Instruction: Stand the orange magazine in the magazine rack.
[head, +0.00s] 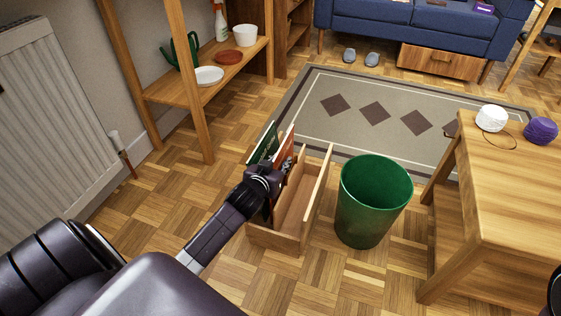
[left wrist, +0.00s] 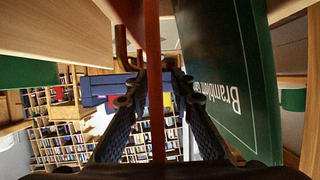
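The wooden magazine rack (head: 319,190) stands on the floor, with its right-hand compartment empty. The orange magazine (head: 285,147) is upright at the rack's left side in the head view. A dark green magazine (head: 264,146) stands just left of it. My left gripper (head: 268,180) is at the orange magazine's near edge. In the left wrist view the orange magazine (left wrist: 153,35) is a thin strip between the fingers, which look shut on it. The green magazine (left wrist: 225,65) is close on the right there. The orange magazine's bottom edge is hidden. My right gripper is not in view.
A green bin (head: 373,205) stands just right of the rack. A wooden table (head: 510,190) with white yarn (head: 491,118) and purple yarn (head: 540,130) is further right. A rug (head: 375,95) lies behind, and a shelf (head: 170,88) stands at the left. Floor in front is clear.

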